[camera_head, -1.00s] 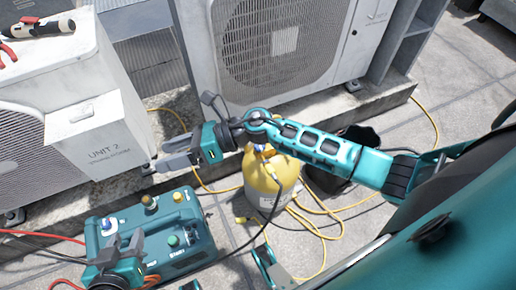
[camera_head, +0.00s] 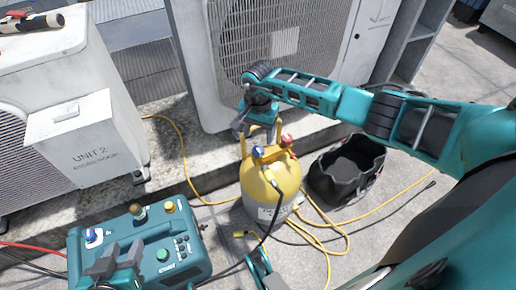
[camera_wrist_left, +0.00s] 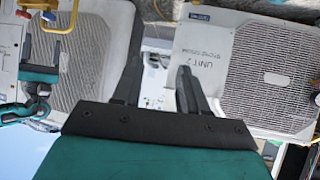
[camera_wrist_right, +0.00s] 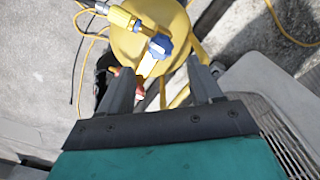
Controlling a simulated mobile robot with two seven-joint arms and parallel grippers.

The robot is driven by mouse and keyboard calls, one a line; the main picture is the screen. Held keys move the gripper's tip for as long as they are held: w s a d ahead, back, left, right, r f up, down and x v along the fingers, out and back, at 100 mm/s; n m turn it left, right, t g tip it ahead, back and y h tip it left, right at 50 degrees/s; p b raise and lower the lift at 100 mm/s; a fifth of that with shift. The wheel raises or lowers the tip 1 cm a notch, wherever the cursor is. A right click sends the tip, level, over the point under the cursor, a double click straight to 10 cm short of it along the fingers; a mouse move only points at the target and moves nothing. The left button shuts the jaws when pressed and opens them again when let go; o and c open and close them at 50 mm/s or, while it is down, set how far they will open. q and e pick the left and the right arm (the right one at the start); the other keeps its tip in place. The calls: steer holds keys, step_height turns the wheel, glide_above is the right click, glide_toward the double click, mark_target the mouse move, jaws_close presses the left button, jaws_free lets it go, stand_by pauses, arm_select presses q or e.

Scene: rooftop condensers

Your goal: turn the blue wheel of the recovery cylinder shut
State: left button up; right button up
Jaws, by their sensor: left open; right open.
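The recovery cylinder (camera_head: 268,192) is yellow with a grey lower part and stands upright on the paving. Its blue wheel (camera_head: 258,152) and a red wheel (camera_head: 287,140) sit on top. In the right wrist view the blue wheel (camera_wrist_right: 160,46) lies just beyond the fingertips, with a yellow hose fitting beside it. My right gripper (camera_wrist_right: 163,82) is open and empty, pointing down at the cylinder's top; in the head view it is above and behind the wheels (camera_head: 258,122). My left gripper (camera_head: 115,262) is open and empty by the teal machine; its fingers also show in the left wrist view (camera_wrist_left: 158,75).
The teal recovery machine (camera_head: 150,245) stands left of the cylinder. A black open bag (camera_head: 347,170) is right of it. Yellow hoses (camera_head: 318,235) lie around the cylinder. Condenser units stand behind (camera_head: 270,50) and at left (camera_head: 85,140).

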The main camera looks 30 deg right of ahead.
mark_target(258, 150)
step_height(258, 150, down, 7)
steer(key=shift+r+b, duration=0.1)
steer(key=shift+b, duration=0.85)
steer(key=c, duration=1)
